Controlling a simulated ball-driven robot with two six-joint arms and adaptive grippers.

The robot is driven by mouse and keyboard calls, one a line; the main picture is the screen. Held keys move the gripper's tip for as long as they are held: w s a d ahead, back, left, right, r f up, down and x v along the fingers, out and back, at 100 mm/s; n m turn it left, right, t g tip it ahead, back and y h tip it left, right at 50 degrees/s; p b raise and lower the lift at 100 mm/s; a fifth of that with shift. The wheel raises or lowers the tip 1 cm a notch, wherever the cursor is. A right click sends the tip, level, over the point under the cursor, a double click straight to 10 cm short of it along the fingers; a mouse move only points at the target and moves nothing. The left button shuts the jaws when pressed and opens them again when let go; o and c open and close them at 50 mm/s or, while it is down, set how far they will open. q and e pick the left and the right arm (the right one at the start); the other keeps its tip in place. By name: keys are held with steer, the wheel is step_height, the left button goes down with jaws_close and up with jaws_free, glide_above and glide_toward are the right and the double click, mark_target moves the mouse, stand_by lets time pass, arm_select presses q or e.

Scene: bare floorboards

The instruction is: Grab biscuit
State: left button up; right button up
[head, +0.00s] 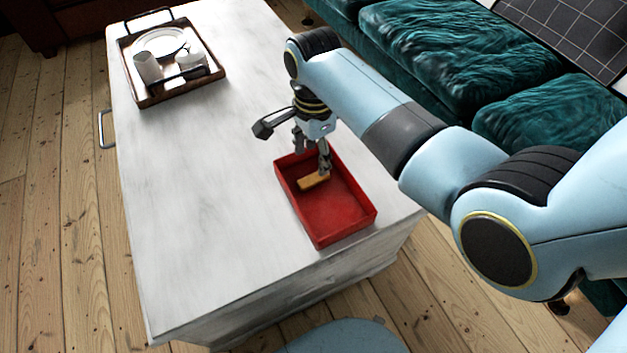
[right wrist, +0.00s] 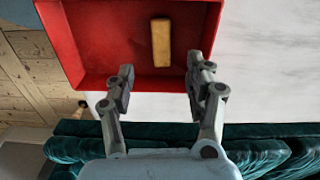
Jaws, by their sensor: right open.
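A tan rectangular biscuit (head: 313,181) lies in a red tray (head: 338,212) on the white table, near one end of the tray. In the right wrist view the biscuit (right wrist: 161,43) lies on the floor of the red tray (right wrist: 100,45), ahead of the fingertips and between their lines. My right gripper (head: 311,160) is over the biscuit's end of the tray. In the right wrist view my right gripper (right wrist: 160,82) is open, with nothing between its fingers. My left gripper is not in view.
A teal sofa (head: 440,45) stands along the right. The table's middle is clear.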

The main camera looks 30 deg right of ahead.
mark_target(313, 178)
step_height(313, 178, down, 3)
steer(key=shift+r+b, duration=0.1)
steer(key=shift+b, duration=0.3)
step_height(313, 178, down, 5)
steer(key=b, duration=0.2)
steer(key=shift+w+b, duration=0.1)
steer(key=shift+b, duration=0.25)
steer(key=shift+r, duration=0.1)
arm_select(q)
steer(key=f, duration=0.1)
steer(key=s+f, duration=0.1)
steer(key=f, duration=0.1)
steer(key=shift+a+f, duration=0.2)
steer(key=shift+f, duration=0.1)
arm_select(e)
steer(key=c, duration=0.9)
